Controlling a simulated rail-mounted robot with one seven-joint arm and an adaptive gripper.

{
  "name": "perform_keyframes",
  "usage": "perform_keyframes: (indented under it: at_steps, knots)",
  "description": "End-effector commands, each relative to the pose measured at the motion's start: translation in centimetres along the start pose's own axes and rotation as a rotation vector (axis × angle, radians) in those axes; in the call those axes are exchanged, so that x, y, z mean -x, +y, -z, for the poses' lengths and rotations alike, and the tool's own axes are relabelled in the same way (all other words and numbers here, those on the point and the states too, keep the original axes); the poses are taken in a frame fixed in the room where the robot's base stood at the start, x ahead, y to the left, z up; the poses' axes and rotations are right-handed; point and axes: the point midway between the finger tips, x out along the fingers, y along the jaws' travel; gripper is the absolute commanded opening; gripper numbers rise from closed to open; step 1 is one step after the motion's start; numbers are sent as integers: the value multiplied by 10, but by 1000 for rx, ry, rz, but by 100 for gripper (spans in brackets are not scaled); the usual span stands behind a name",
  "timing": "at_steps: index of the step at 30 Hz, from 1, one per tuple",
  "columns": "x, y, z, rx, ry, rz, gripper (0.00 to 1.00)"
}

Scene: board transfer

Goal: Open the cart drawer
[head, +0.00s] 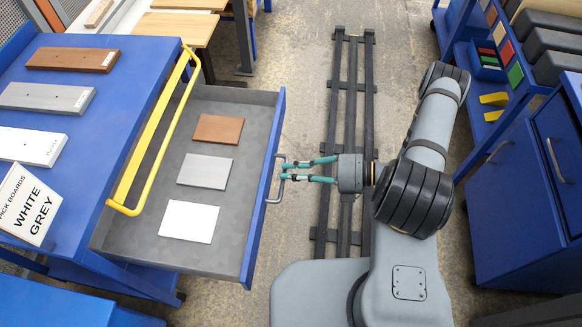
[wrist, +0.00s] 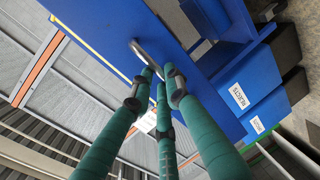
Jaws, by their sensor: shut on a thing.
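The blue cart (head: 90,75) stands at the left in the head view. Its drawer (head: 205,112) is pulled far out to the right, and its grey inside shows a brown, a grey and a white board. The metal handle (head: 274,197) is on the blue drawer front (head: 262,190). My gripper (head: 284,171), with teal fingers, is shut on the handle from the right. In the wrist view the fingers reach to the handle (wrist: 147,57) on the blue front; the exact contact is partly hidden by the fingertips.
A yellow rail (head: 150,140) runs along the cart's edge above the drawer. A sign (head: 29,207) reading "PICK BOARDS WHITE GREY" stands on the cart top with several boards. A blue cabinet (head: 515,190) and shelves are at the right. The dark floor rail (head: 345,110) lies between.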

Motion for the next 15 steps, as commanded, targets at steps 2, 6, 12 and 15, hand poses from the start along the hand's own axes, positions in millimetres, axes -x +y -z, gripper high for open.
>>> perform_keyframes:
  at_steps: [2, 6, 12, 15]
  knots:
    - [0, 0, 0, 1, 1, 0, 0]
    - [0, 0, 0, 1, 1, 0, 0]
    - [0, 0, 0, 1, 0, 0, 19]
    - [0, 0, 0, 0, 0, 0, 25]
